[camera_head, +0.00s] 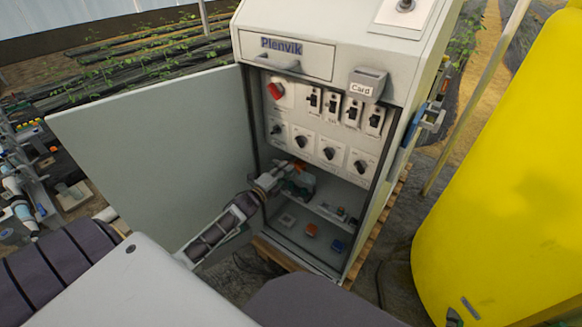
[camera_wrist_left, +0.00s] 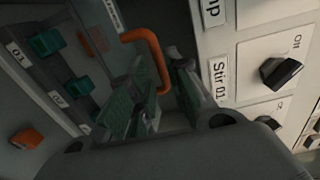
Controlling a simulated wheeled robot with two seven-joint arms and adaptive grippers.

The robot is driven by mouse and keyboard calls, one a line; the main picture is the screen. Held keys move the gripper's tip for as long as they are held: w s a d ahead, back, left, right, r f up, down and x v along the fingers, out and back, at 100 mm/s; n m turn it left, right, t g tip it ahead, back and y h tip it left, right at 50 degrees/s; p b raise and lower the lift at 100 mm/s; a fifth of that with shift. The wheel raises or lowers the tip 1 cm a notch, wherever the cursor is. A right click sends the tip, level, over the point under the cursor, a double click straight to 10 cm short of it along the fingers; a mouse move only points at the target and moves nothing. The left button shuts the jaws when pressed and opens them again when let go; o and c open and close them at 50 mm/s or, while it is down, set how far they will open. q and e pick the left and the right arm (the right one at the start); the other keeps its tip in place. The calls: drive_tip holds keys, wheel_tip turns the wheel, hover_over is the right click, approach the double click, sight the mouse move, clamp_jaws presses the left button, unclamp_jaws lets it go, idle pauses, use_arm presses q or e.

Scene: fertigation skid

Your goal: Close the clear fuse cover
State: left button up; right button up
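The open cabinet (camera_head: 328,52) holds a fuse area inside, below its switch panel. An orange handle (camera_head: 301,166) shows there; in the left wrist view the handle (camera_wrist_left: 151,52) is a bent bar, apparently on the clear fuse cover. The cover's clear sheet is hard to make out, so I cannot tell its angle. Green fuses (camera_wrist_left: 48,43) show at the left, labelled 01 and 02. My left gripper (camera_head: 284,177) reaches into the cabinet. In the wrist view its fingers (camera_wrist_left: 160,88) are apart, with the handle just beyond the gap; contact is unclear. My right gripper is out of view.
The grey cabinet door (camera_head: 160,150) stands open at the left, behind my left arm. The switch panel with black knobs (camera_head: 328,153) is directly above and beside the gripper. Orange (camera_head: 311,230) and blue (camera_head: 337,245) items sit low inside. A yellow tank (camera_head: 510,170) stands right.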

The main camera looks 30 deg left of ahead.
use_arm(q)
drive_tip(key=shift+w+d+b, duration=0.15)
drive_tip(key=shift+w+b, duration=0.25)
drive_tip(key=shift+w, duration=1.7)
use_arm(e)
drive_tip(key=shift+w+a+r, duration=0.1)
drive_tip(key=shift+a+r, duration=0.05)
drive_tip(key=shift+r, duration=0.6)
use_arm(q)
clamp_jaws()
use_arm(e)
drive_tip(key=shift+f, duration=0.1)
